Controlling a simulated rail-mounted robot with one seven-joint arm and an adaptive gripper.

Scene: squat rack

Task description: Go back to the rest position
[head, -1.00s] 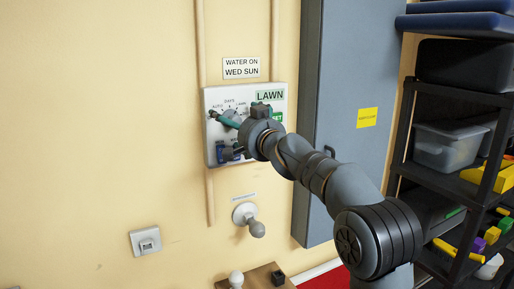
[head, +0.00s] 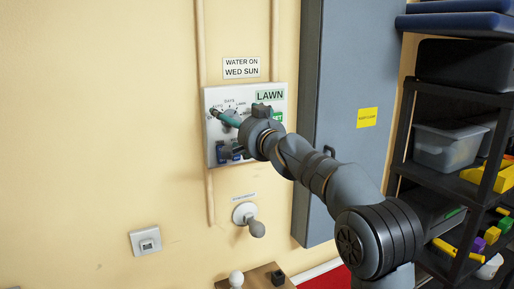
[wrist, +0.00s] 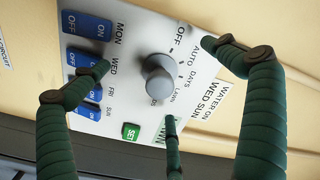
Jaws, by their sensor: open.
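My gripper (head: 226,134) is at the white lawn-watering panel (head: 278,97) on the wall. In the wrist view my gripper (wrist: 158,77) is open, its green ribbed fingers spread around the grey round knob (wrist: 159,80). Gaps show between the fingertips and the knob, and nothing is held. The knob sits among the labels OFF, AUTO and DAYS; I cannot tell which one it points to. Blue day switches (wrist: 87,25) and a green SET button (wrist: 131,132) are beside it. The left finger partly covers the switches. My arm hides part of the panel in the head view.
A grey cabinet (head: 340,75) stands right of the panel, with a black shelf rack (head: 402,125) holding bins farther right. A white wall knob (head: 248,217) and a wooden block (head: 258,272) are below. The wall to the left is mostly clear.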

